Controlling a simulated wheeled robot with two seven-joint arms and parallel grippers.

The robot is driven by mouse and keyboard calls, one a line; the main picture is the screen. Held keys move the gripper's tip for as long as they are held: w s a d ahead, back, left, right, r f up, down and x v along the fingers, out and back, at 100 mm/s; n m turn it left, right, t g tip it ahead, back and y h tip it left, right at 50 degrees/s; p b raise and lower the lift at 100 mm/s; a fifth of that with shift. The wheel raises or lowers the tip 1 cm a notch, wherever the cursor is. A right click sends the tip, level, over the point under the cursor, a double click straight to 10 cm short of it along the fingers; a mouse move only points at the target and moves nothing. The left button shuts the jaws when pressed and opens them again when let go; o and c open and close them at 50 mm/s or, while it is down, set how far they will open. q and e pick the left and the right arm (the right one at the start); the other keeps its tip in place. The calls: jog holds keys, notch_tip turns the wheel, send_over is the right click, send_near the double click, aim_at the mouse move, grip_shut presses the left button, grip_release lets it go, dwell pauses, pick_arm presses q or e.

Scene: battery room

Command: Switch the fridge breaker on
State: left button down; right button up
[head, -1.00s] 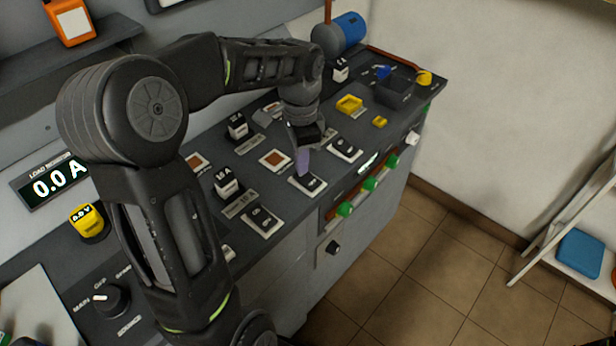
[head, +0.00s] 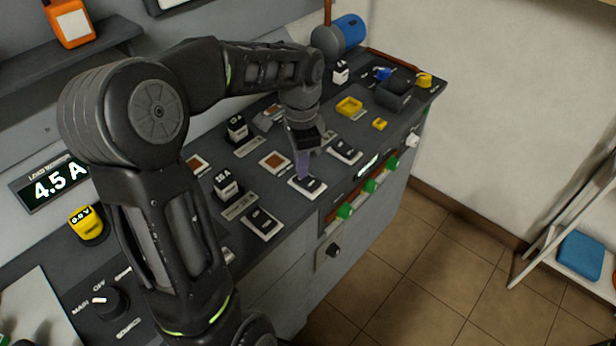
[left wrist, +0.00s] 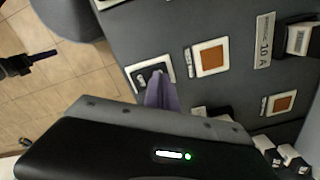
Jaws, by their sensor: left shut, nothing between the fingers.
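Several black rocker switches on white plates sit along the front of the dark sloping panel (head: 150,262). My left gripper (head: 303,172) is shut and empty, pointing down with its purple-grey fingertips at the middle rocker (head: 310,185). The fingertips also show over that rocker's plate in the left wrist view (left wrist: 160,92); I cannot tell whether they touch it. Another rocker (head: 262,222) lies nearer, and one (head: 345,150) farther. Their labels are too small to read, so I cannot tell which is the fridge breaker. The load monitor (head: 55,184) reads 4.5 A. A dark gripper-like part, probably my right gripper (left wrist: 40,58), shows over the floor.
Black-and-white fuse blocks (head: 228,185) stand up behind the rockers. Green knobs (head: 345,211) line the front face. Tiled floor (head: 425,260) is clear at right.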

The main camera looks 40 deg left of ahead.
pick_arm(q)
notch_tip(320, 180, up, 6)
jog(key=p, duration=0.4)
jog(key=shift+r+p, duration=0.2)
jog(key=shift+p, duration=0.15)
